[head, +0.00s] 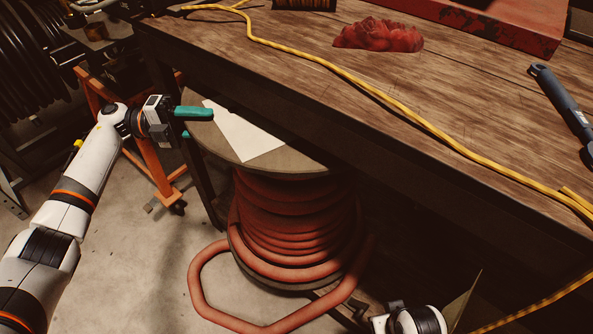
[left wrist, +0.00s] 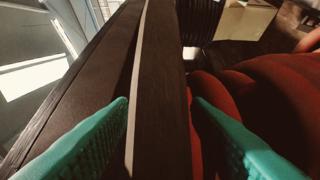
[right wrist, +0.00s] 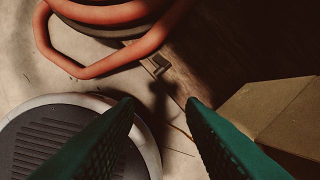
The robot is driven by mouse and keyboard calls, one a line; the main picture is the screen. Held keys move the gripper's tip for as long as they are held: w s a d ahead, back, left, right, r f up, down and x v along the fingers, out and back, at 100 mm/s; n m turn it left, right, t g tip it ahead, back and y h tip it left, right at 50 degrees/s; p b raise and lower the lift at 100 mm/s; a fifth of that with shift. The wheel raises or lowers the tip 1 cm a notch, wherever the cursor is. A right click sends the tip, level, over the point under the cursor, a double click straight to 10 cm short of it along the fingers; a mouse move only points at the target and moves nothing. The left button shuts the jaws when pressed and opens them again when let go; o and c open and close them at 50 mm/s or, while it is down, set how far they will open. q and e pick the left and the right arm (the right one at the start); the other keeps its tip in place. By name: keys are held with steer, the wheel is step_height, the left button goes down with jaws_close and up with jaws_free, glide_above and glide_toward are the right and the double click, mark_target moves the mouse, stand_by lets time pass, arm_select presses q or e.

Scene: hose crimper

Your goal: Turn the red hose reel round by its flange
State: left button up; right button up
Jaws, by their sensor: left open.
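The red hose reel (head: 295,225) stands upright on the floor, partly under the bench. Red hose is wound on it, and a loose loop lies in front. Its round brown top flange (head: 310,163) carries a white sheet (head: 243,136). My left gripper (head: 190,123) is at the flange's left edge, one finger above and one below. In the left wrist view the flange rim (left wrist: 158,90) runs between the open fingers, with red hose (left wrist: 265,90) to the right; contact is unclear. My right gripper (right wrist: 161,104) is open and empty above the floor, near the hose loop (right wrist: 110,60).
The wooden bench (head: 300,60) overhangs the reel's back right. On it lie a yellow cord (head: 345,76), a red cloth-like heap (head: 380,36) and a dark-handled tool (head: 562,105). An orange frame (head: 150,165) stands behind my left arm. A brown box (right wrist: 280,115) is right of my right gripper.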

arm_select(q)
steer(key=shift+s+a+p, duration=0.1)
steer(key=shift+s+a, duration=0.45)
steer(key=shift+a, duration=0.35)
steer(key=shift+s+a+p, duration=0.15)
steer(key=shift+s+a, duration=0.45)
steer(key=shift+a, duration=0.3)
steer(key=shift+s+a+p, duration=0.1)
steer(key=shift+s+a, duration=0.45)
steer(key=shift+a, duration=0.35)
steer(key=shift+s+a, duration=0.4)
steer(key=shift+a, duration=0.2)
steer(key=shift+s+a, duration=0.4)
steer(key=shift+a, duration=0.2)
arm_select(e)
steer(key=shift+s+f, duration=0.1)
steer(key=shift+f, duration=0.4)
